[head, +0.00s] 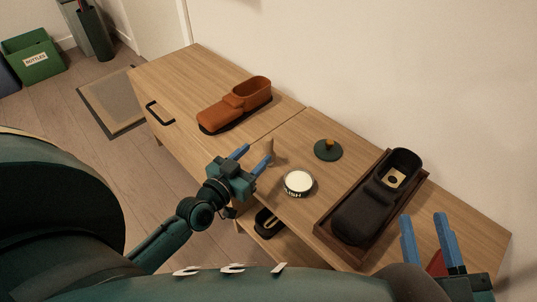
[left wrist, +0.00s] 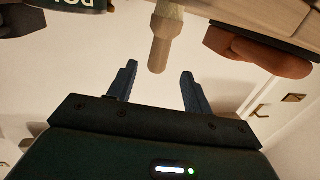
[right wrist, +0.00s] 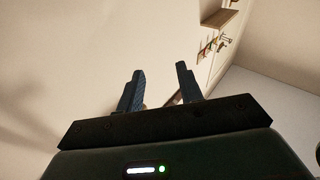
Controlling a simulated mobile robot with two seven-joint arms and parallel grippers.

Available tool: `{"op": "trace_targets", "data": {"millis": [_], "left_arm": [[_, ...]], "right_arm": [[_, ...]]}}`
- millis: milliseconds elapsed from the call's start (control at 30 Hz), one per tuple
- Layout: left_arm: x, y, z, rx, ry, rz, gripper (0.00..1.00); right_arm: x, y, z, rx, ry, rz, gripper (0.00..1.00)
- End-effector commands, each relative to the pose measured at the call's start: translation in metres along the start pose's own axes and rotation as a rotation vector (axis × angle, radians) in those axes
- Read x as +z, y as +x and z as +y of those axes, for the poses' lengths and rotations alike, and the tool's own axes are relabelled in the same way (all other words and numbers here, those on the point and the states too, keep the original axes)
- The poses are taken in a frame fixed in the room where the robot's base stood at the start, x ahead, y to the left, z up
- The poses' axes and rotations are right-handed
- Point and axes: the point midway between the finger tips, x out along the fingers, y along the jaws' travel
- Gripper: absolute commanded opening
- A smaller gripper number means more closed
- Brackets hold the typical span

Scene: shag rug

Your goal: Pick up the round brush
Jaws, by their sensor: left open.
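The round brush (head: 268,148) is a small pale wooden thing on the cabinet top, partly hidden behind my left gripper's fingers in the head view. In the left wrist view its pale handle (left wrist: 165,38) points toward the gap between the fingers, its end near the level of the fingertips. My left gripper (head: 255,157) is open and empty, close beside the brush. No finger clearly touches it. My right gripper (head: 423,217) is open and empty, over the right end of the cabinet, near the black shoe's tray; the brush is not in the right wrist view.
A polish tin (head: 299,182) stands just right of the brush. A brown shoe (head: 232,106) is at the left; a black shoe (head: 365,212) lies in a wooden tray (head: 322,228). The wall runs behind.

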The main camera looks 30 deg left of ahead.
Motion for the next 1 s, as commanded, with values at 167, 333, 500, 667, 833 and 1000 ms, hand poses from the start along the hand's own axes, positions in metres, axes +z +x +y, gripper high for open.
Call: {"op": "trace_targets", "data": {"millis": [167,333,500,667,833,1000], "left_arm": [[0.001,0.013,0.000,0.000,-0.001,0.000,0.50],[0.005,0.035,0.002,0.000,-0.005,0.003,0.50],[0.004,0.058,0.002,-0.001,-0.001,0.001,0.50],[0.003,0.064,0.002,0.001,0.000,-0.001,0.50],[0.003,0.063,0.002,0.001,0.000,-0.002,0.49],[0.003,0.063,0.002,0.001,0.000,-0.002,0.35]], "right_arm": [[0.001,0.000,-0.001,-0.002,0.010,0.006,0.36],[0.006,-0.001,-0.003,-0.008,0.032,0.016,0.36],[0.000,0.003,-0.001,-0.013,0.023,0.054,0.36],[-0.012,0.007,0.002,-0.020,-0.005,0.102,0.36],[-0.012,0.007,0.002,-0.021,-0.008,0.102,0.36],[-0.011,0.007,0.002,-0.020,-0.008,0.099,0.36]]}}
